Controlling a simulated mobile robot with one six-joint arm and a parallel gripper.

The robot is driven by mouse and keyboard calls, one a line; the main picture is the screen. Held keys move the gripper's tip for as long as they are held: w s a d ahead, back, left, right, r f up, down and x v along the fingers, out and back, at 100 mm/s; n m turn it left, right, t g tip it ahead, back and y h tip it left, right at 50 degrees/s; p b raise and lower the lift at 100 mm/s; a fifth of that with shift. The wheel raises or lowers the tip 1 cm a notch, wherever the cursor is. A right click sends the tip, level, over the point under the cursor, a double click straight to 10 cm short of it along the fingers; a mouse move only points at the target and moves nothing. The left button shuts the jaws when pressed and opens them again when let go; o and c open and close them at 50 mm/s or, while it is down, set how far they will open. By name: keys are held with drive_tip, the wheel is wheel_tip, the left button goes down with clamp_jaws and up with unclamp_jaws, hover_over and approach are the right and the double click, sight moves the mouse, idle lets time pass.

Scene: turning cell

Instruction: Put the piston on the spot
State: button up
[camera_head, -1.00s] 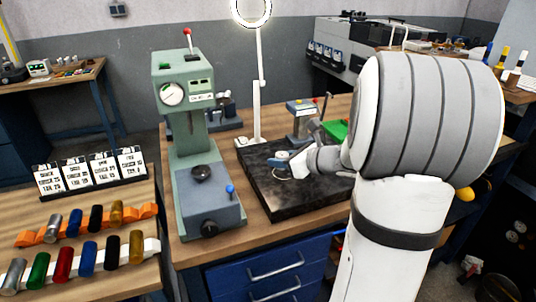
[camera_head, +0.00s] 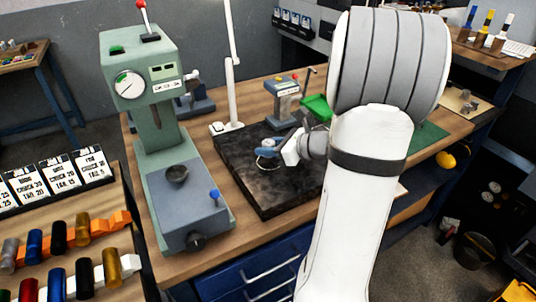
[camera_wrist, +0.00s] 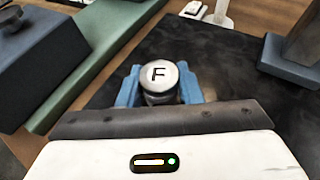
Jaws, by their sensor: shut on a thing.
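A pale ring, likely the spot, shows partly around the fingertips there. The piston is mostly hidden by the fingers in the head view. I cannot tell whether its underside touches the slab.
A green press (camera_head: 140,90) with a dial stands left of the slab. A white lamp post (camera_head: 229,95) and a small grey-blue device (camera_head: 287,100) stand behind it. Coloured cylinders (camera_head: 58,238) lie on racks at the left. The slab's front is clear.

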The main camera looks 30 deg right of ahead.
drive_tip(key=shift+f, duration=1.2)
drive_tip(key=shift+f, duration=0.15)
drive_tip(key=o, duration=1)
drive_tip(key=shift+r, duration=0.25)
drive_tip(key=v, duration=1.2)
drive_tip(key=shift+f, duration=0.1)
